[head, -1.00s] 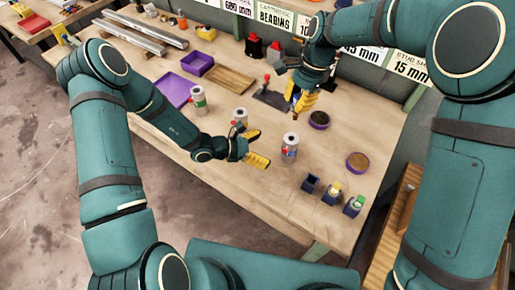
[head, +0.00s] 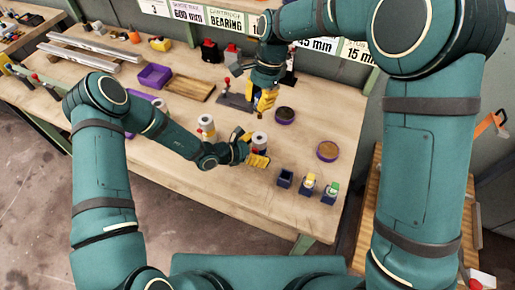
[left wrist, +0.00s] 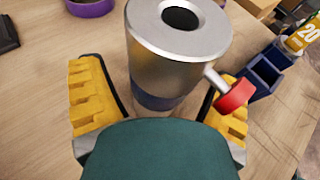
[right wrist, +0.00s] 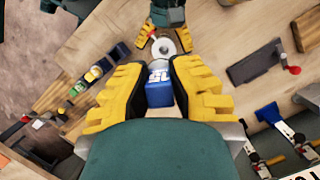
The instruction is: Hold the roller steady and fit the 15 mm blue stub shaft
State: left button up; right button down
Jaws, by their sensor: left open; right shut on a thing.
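The roller (head: 259,141) is a grey metal cylinder with a round bore in its top. It stands upright on the bench, and a red knob (left wrist: 236,97) sticks out of its side. My left gripper (head: 255,152) is open, with one yellow finger on each side of the roller. In the left wrist view a gap shows beside the left finger; contact on the right is unclear. My right gripper (head: 265,99) is shut on the blue stub shaft (right wrist: 159,88), marked 15. It is beyond the roller in the head view. The roller also shows past the shaft in the right wrist view (right wrist: 163,48).
Another roller (head: 206,128) stands left of my left gripper. Small blue bins (head: 285,178) line the front edge. A dark plate (head: 235,102) with a red-knobbed lever lies at the back. Bare bench lies front left.

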pick_arm(q)
jog(key=c, duration=1.4)
pick_arm(e)
jog(key=shift+f, duration=4)
